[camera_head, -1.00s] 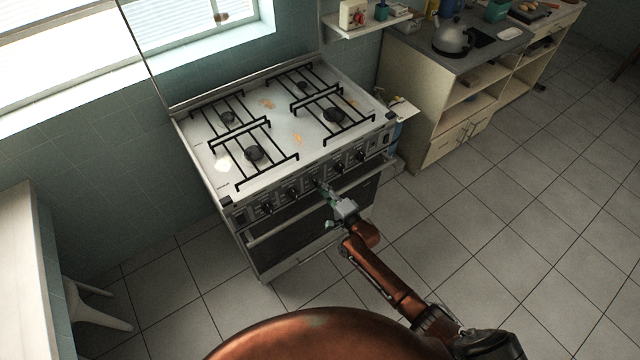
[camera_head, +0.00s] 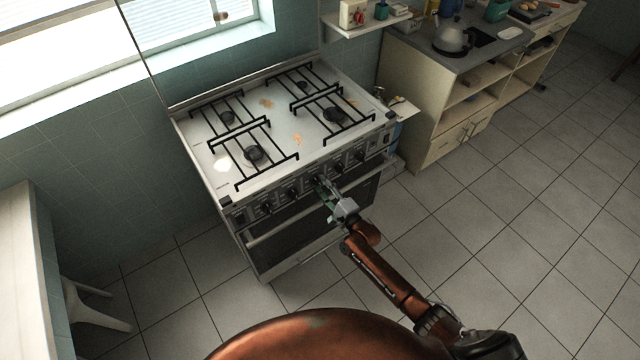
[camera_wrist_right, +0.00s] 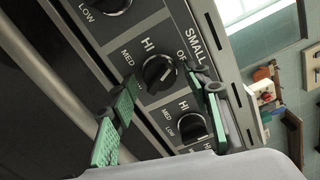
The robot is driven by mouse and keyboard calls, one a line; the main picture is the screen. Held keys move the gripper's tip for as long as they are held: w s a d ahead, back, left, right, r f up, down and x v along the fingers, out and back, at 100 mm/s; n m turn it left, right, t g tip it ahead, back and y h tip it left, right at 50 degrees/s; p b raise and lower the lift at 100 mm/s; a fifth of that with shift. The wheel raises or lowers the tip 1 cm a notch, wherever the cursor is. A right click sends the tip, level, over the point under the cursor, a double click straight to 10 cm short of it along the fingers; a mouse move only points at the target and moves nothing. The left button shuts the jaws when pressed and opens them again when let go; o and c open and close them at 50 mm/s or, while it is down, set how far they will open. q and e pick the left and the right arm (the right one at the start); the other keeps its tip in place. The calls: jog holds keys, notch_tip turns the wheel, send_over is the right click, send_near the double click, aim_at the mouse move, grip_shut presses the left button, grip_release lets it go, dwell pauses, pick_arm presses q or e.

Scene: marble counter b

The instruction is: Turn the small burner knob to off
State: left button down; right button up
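The stove (camera_head: 300,143) has a front panel with a row of black knobs. In the right wrist view, a black knob (camera_wrist_right: 159,73) sits beside the printed word SMALL, with HI, MED and a partly covered OFF around it. A pale line shows on its face; I cannot tell exactly which setting it marks. My right gripper (camera_wrist_right: 163,84) is open, its green-padded fingers on either side of this knob, with visible gaps. In the head view the right gripper (camera_head: 322,184) is at the front panel. My left gripper is not in view.
Other knobs (camera_wrist_right: 193,127) flank this one closely. The oven door handle (camera_head: 300,221) runs below the panel. Black grates (camera_head: 240,125) stand on the cooktop. A cabinet (camera_head: 437,100) with a kettle (camera_head: 453,39) stands right of the stove. The tiled floor at right is clear.

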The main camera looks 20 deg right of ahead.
jog(key=n, duration=0.4)
jog(key=shift+n+p, duration=0.3)
jog(key=n, duration=0.3)
jog(key=shift+a+n, duration=0.1)
jog(key=shift+n, duration=0.3)
jog(key=n, duration=0.7)
jog(key=shift+p+v, duration=1.05)
jog(key=shift+v, duration=0.4)
jog(key=p+v, duration=0.2)
jog(key=v, duration=0.2)
jog(key=shift+s, duration=0.1)
